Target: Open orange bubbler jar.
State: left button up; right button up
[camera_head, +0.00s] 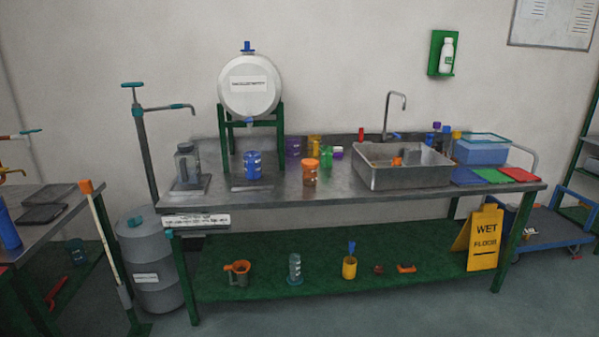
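A small jar with an orange lid and a brownish-orange body (310,175) stands upright near the front middle of the metal workbench (350,198). It looks like the orange bubbler jar, and its lid appears to be on. Any label on it is too small to read. Neither of my grippers is in view, and nothing touches the jar.
A blue jar (253,165) stands left of it under the white tank (250,86). Green (327,157), yellow and purple containers stand behind. A steel sink (403,174) is to the right.

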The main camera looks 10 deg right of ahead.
aim_at(309, 176)
jog(key=i+l, duration=0.15)
jog(key=l, duration=0.15)
jog(key=i+l, duration=0.1)
jog(key=l, duration=0.25)
jog(key=i+l, duration=0.15)
jog(key=l, duration=0.15)
jog(key=i+j+z, duration=0.45)
jog(key=i+j, duration=0.8)
jog(key=j, duration=0.1)
